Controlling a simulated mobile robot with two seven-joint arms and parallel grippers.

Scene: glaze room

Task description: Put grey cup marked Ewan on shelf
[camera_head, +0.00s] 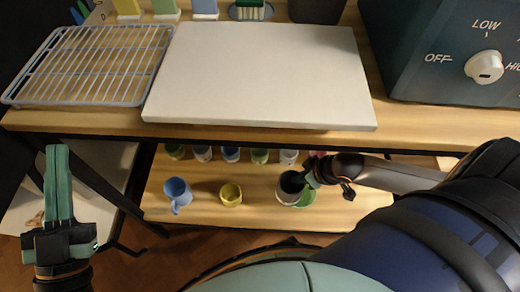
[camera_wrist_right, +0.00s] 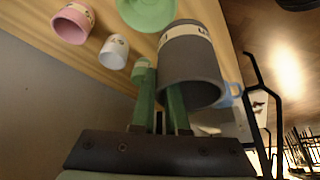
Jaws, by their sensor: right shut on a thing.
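A dark grey cup (camera_head: 289,190) with a pale label band is over the lower shelf (camera_head: 257,181), right of the middle. It shows large in the right wrist view (camera_wrist_right: 188,72); I cannot read the name on its label (camera_wrist_right: 184,32). My right gripper (camera_head: 308,179) is shut on the cup at its side, with the fingers (camera_wrist_right: 162,98) partly hidden behind it. I cannot tell whether the cup touches the shelf. My left gripper (camera_head: 58,160) is shut and empty at the far left, away from the shelf.
A blue mug (camera_head: 177,192), a yellow cup (camera_head: 231,194) and a green cup (camera_head: 306,198) stand on the lower shelf, the green one close to the grey cup. Several cups line the back. The tabletop above bears a white board (camera_head: 260,75), wire rack (camera_head: 90,65) and dark kiln-like box (camera_head: 440,60).

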